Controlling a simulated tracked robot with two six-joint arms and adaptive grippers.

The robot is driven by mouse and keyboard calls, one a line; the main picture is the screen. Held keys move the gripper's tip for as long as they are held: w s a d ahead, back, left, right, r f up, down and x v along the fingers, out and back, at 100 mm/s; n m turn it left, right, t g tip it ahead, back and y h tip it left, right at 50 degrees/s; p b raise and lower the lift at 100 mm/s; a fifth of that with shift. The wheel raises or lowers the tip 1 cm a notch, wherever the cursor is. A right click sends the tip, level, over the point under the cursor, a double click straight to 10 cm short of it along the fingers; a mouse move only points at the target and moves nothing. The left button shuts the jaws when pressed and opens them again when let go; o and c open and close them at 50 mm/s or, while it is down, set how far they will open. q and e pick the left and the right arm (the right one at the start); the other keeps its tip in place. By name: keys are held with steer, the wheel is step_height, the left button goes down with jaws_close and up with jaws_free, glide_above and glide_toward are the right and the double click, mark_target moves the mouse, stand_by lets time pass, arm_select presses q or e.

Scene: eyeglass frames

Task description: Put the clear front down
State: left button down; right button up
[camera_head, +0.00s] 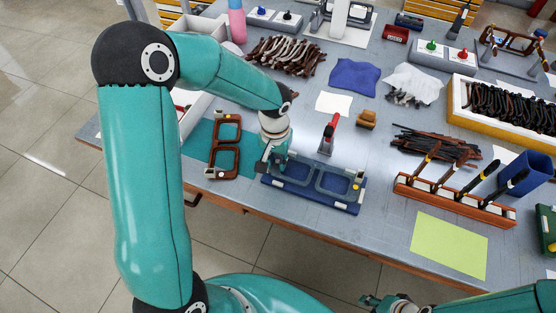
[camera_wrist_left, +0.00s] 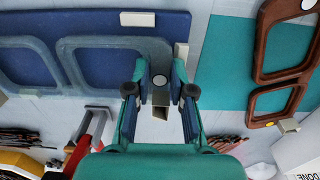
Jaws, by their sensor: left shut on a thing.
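The clear front (camera_head: 333,181), a see-through grey-blue eyeglass front, is at the blue fixture (camera_head: 315,203) near the table's front edge. In the left wrist view the clear front (camera_wrist_left: 110,44) lies over the blue fixture (camera_wrist_left: 183,20); I cannot tell whether it touches it. My left gripper (camera_head: 275,163) is shut on the end of the clear front, at the fixture's left side; its two fingers (camera_wrist_left: 159,88) straddle that end in the wrist view. Part of my right gripper (camera_head: 374,300) shows at the bottom edge, away from the table; its jaws are unclear.
A brown front (camera_head: 224,160) lies on a teal mat (camera_head: 200,140) left of the fixture. A tool rack (camera_head: 455,200) and a green sheet (camera_head: 448,246) are at the right. Temple piles lie further back.

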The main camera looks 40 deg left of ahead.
arm_select(q)
steer(key=shift+s+f+b, duration=0.15)
steer(key=shift+f+b, duration=0.2)
steer(key=shift+f, duration=0.05)
steer(key=shift+s+d, duration=0.1)
steer(key=c, duration=1.2)
jaws_free()
steer(key=shift+f, duration=0.1)
steer(key=shift+o, duration=1)
steer(key=shift+f, duration=0.1)
steer(key=shift+w, duration=0.2)
